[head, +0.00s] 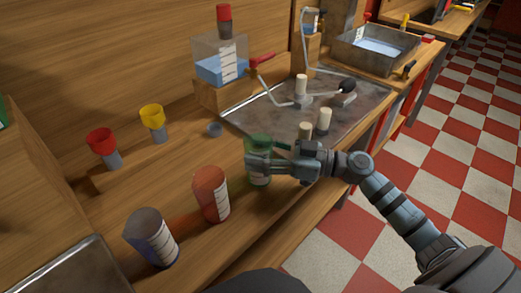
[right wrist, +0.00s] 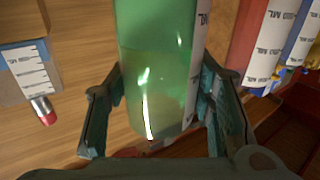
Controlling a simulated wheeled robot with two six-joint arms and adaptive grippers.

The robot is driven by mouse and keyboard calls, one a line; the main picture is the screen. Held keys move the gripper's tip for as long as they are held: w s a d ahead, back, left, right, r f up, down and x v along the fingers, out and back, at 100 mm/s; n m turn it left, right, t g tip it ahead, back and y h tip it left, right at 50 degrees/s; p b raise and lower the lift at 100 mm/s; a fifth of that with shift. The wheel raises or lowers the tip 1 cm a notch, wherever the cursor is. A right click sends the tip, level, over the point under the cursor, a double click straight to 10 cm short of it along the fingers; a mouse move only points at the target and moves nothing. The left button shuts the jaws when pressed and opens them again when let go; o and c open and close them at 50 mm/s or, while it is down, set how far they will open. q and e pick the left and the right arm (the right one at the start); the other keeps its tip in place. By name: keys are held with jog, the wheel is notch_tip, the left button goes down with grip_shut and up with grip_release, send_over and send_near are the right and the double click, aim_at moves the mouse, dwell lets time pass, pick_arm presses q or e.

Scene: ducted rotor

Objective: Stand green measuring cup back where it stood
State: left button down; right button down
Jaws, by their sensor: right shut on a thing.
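The green measuring cup (head: 258,144) is see-through, with a white scale strip, and looks upright near the middle of the wooden bench. My right gripper (head: 268,165) is shut on it from the right, its fingers around the cup's sides. In the right wrist view, the green cup (right wrist: 160,65) fills the space between the two fingers (right wrist: 158,115). I cannot tell whether its base touches the bench. My left gripper is not in view.
An orange-red cup (head: 211,194) and a dark blue cup (head: 151,238) stand to the lower left. Red (head: 103,143) and yellow (head: 152,116) funnel-topped pieces stand behind. A metal tray (head: 340,92) with white posts lies beyond; a blue-liquid tank (head: 220,62) stands behind.

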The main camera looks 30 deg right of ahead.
jog(key=c, duration=0.7)
grip_release()
jog(key=v, duration=1)
jog(key=shift+s+d+f, duration=0.2)
jog(key=shift+s+f, duration=0.05)
jog(key=shift+s, duration=0.1)
jog(key=shift+s+d+r, duration=0.2)
jog(key=shift+s+d, duration=0.05)
jog(key=shift+d, duration=0.35)
